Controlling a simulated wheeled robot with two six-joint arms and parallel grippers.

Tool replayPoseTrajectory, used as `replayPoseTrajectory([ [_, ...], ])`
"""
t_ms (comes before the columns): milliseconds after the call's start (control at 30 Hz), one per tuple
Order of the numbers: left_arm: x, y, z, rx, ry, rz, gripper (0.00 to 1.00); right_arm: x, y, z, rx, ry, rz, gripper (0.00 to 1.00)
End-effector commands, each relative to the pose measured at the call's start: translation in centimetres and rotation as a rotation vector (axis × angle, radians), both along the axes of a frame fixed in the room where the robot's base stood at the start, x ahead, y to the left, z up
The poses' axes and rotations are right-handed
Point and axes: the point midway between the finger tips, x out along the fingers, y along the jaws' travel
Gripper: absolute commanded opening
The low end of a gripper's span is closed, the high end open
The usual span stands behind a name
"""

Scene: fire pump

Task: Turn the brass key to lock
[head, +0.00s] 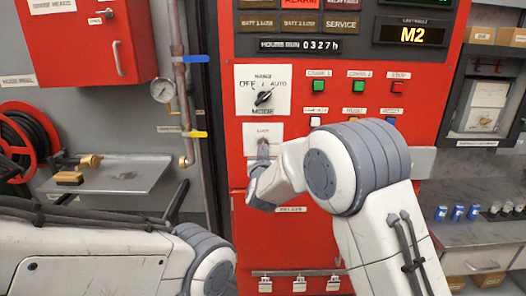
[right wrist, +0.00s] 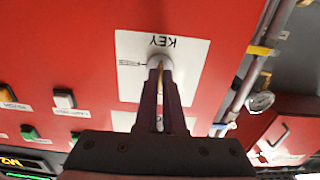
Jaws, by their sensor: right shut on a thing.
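The brass key (right wrist: 160,70) shows as a thin gold edge between the fingertips in the right wrist view. It sits in a round lock on a white plate (right wrist: 192,62) marked KEY, which that view shows upside down. In the head view the plate (head: 249,131) is on the red panel, below the OFF/AUTO selector. My right gripper (head: 263,152) reaches the lock, shut on the key; it also shows in the right wrist view (right wrist: 160,84). The fingers and wrist hide most of the key, so its angle is hard to tell. My left gripper is out of view.
The black selector knob (head: 263,98) is just above. Several lit push buttons (head: 358,86) are to the right. A bench (head: 470,234) is right.

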Motion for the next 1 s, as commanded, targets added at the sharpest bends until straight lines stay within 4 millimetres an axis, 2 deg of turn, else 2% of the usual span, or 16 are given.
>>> replayPoseTrajectory([
  [67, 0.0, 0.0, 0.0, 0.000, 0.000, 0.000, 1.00, 0.0, 0.1, -0.2, -0.003, 0.003, 0.003, 0.00],
  [167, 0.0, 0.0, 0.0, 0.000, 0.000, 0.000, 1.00, 0.0, 0.1, -0.2, -0.003, 0.003, 0.003, 0.33],
  [200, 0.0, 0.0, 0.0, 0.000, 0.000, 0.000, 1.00, 0.0, 0.1, -0.1, -0.002, 0.003, 0.002, 0.36],
  [567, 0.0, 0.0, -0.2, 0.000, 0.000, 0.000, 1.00, -0.4, 0.1, -0.1, 0.000, 0.000, 0.002, 0.36],
  [667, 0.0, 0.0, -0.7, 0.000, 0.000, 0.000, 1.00, -1.7, 0.1, -0.2, 0.000, 0.000, 0.002, 0.36],
  [1000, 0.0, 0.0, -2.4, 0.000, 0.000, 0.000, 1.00, -8.2, 0.2, -0.2, 0.000, 0.001, 0.005, 0.36],
])
